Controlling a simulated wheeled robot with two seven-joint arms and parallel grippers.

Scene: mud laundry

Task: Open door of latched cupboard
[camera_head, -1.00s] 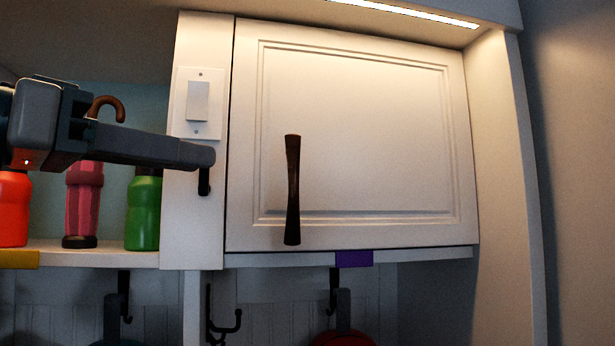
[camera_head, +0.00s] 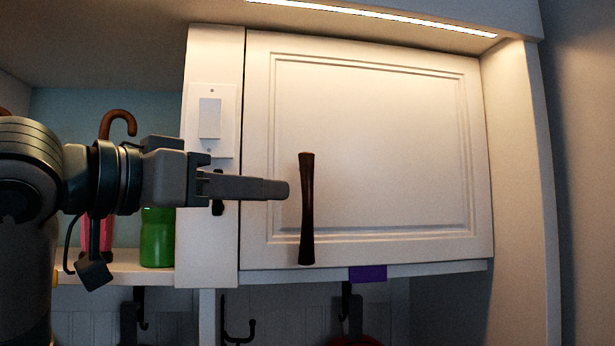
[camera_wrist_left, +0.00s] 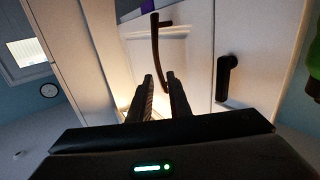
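The white cupboard door (camera_head: 390,150) is closed, with a dark upright handle (camera_head: 307,225) near its left side. My left gripper (camera_head: 280,189) reaches in from the left, its fingertips just left of the handle and apart from it. In the left wrist view, its two fingers (camera_wrist_left: 160,78) are apart with nothing between them, and the handle (camera_wrist_left: 155,40) lies beyond the gap. A dark latch (camera_head: 217,206) sits on the post left of the door, partly hidden behind my gripper; it also shows in the left wrist view (camera_wrist_left: 225,76). My right gripper is out of view.
A light switch (camera_head: 210,118) is on the post above the latch. An open shelf at left holds a green bottle (camera_head: 157,238) and a red umbrella with a brown handle (camera_head: 118,122). Hooks (camera_head: 240,332) hang below. A side wall (camera_head: 515,180) stands right of the door.

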